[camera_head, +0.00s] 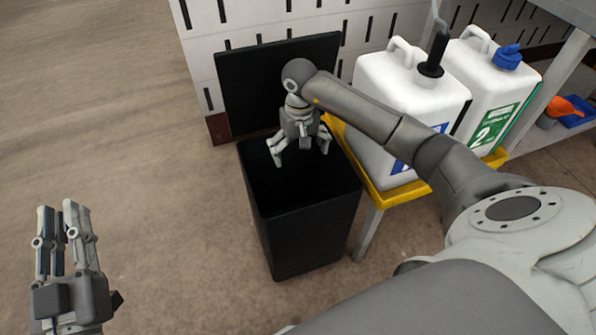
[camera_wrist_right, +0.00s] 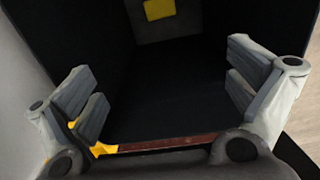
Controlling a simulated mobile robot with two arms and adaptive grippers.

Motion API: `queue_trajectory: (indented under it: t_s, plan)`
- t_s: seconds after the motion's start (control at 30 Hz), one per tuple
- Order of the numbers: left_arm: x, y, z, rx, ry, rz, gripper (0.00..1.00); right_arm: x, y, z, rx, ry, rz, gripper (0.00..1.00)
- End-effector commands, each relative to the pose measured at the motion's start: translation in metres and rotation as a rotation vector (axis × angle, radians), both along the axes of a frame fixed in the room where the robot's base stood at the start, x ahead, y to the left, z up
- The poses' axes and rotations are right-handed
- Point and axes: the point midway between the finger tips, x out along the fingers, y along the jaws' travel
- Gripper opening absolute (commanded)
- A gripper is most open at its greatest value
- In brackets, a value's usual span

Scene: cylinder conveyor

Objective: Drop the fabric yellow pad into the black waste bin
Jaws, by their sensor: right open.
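The black waste bin (camera_head: 308,236) stands on the floor with its lid (camera_head: 278,70) open against the wall. My right gripper (camera_head: 298,152) points down over the bin's mouth. Its fingers are spread with nothing between them; they also show in the right wrist view (camera_wrist_right: 165,98). In that view a small yellow square, seemingly the yellow pad (camera_wrist_right: 160,9), shows at the top edge on a grey patch. It appears to be deep inside the bin, apart from my fingers. The pad does not show in the head view. My left gripper (camera_head: 62,215) is at the lower left, empty.
Two white canisters (camera_head: 400,98) (camera_head: 490,85) stand on a yellow-topped stand (camera_head: 382,200) right of the bin. A black pump (camera_head: 435,60) rises from the nearer one. A slotted wall (camera_head: 275,22) is behind. The floor left of the bin is clear.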

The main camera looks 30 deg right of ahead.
Motion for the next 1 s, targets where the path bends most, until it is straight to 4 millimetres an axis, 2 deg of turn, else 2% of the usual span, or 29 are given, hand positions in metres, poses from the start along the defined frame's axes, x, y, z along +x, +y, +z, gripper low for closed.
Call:
queue_trajectory:
  t_s: [0.17, 0.5, 0.6, 0.8, 1.0]
  plan:
    - [0.0, 0.0, 0.001, -0.001, -0.001, 0.0, 0.19, 0.001, 0.0, 0.017, -0.001, -0.004, 0.001, 1.0]
    - [0.0, 0.0, 0.0, 0.0, -0.001, 0.0, 0.19, 0.001, 0.0, 0.088, -0.001, -0.005, 0.001, 1.0]
    - [0.0, 0.0, 0.0, 0.0, -0.001, 0.0, 0.19, 0.001, 0.0, 0.103, -0.001, -0.003, 0.0, 1.0]
    - [0.0, 0.0, 0.0, 0.0, -0.001, 0.0, 0.19, 0.0, 0.0, 0.118, -0.001, 0.0, 0.0, 1.0]
    - [0.0, 0.0, 0.0, 0.0, -0.001, 0.0, 0.19, 0.0, 0.0, 0.12, 0.0, 0.0, 0.0, 1.0]
